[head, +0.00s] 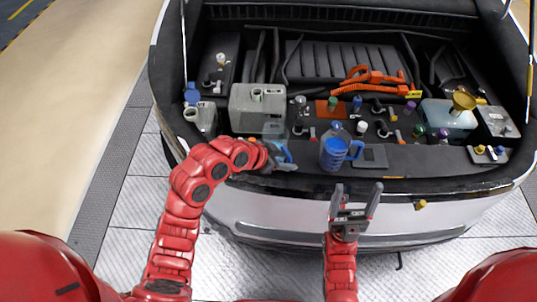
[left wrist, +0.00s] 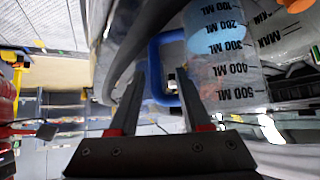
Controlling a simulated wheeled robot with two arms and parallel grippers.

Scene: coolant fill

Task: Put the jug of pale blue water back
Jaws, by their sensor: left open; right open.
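A clear jug of pale blue water (head: 274,132) stands at the front ledge of the open car bay, just right of the grey tank. In the left wrist view the jug (left wrist: 230,65) shows volume marks and pale blue liquid, and its blue handle (left wrist: 156,60) lies between my open fingers. My left gripper (head: 284,160) is at this handle and partly hides it; the left wrist view shows the gripper (left wrist: 160,85) too. I cannot tell whether the fingers touch the handle. My right gripper (head: 355,200) is open and empty in front of the bumper.
A jug of deeper blue liquid (head: 334,150) stands on the ledge to the right, beside a dark flat pad (head: 370,156). The grey tank (head: 258,105), a coolant reservoir (head: 448,120) with a funnel (head: 464,100), orange cables (head: 372,78) and several small caps crowd the bay.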

